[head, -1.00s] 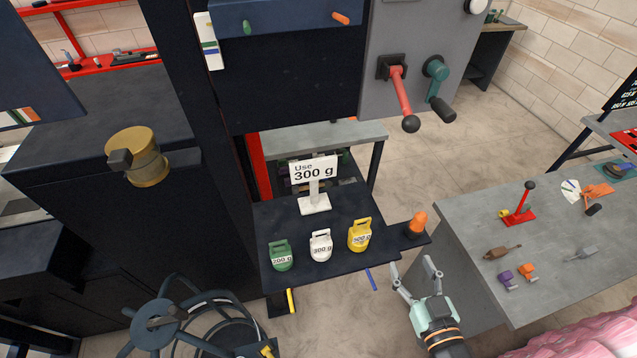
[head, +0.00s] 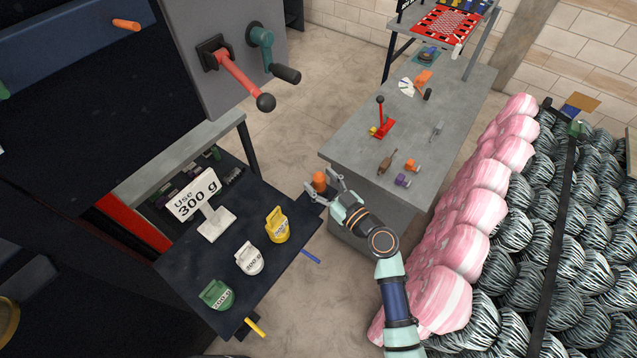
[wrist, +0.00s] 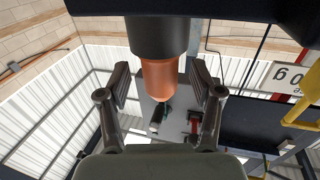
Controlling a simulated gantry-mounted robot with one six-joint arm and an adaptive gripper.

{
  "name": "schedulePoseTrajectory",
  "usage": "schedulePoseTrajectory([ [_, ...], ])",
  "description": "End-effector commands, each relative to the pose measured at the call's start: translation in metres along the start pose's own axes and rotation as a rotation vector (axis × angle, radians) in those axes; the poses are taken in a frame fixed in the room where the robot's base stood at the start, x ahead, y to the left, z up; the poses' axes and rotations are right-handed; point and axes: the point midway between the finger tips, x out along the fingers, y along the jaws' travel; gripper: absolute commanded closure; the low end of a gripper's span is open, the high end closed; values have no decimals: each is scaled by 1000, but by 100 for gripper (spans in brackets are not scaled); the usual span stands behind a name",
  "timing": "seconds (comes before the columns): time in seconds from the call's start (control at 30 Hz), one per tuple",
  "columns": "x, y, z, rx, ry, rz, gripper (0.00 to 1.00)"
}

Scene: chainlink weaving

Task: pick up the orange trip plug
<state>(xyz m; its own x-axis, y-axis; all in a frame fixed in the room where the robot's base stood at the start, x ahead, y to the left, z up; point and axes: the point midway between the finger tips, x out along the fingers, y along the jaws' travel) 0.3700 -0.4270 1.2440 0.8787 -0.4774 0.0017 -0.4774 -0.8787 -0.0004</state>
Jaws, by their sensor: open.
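An orange plug (head: 319,181) with a rounded end stands on a small dark ledge at the right corner of the dark weight shelf in the head view. My gripper (head: 323,184) is open at this plug, its fingers reaching around it. In the wrist view the orange plug (wrist: 160,80) hangs from a dark collar between the two spread fingers of my gripper (wrist: 160,88). A gap shows on each side, so neither finger seems to touch it. The plug's far side is hidden.
Green, white and yellow weights (head: 277,225) stand on the dark shelf, behind them a "Use 300 g" sign (head: 195,193). A grey bench (head: 350,140) to the right holds a red lever (head: 381,125), a smaller orange piece (head: 412,166) and a purple piece (head: 402,181). Pink-and-white bundles (head: 470,240) lie at right.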

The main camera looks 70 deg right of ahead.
Motion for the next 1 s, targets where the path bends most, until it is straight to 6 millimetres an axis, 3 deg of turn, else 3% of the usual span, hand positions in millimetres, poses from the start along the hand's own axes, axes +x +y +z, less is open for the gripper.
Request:
schedulePoseTrajectory([
  [0.27,8,0,2,-1,-1,0,35],
  [0.67,8,0,1,-1,-1,0,98],
  [1.0,8,0,-4,-1,1,0,100],
])
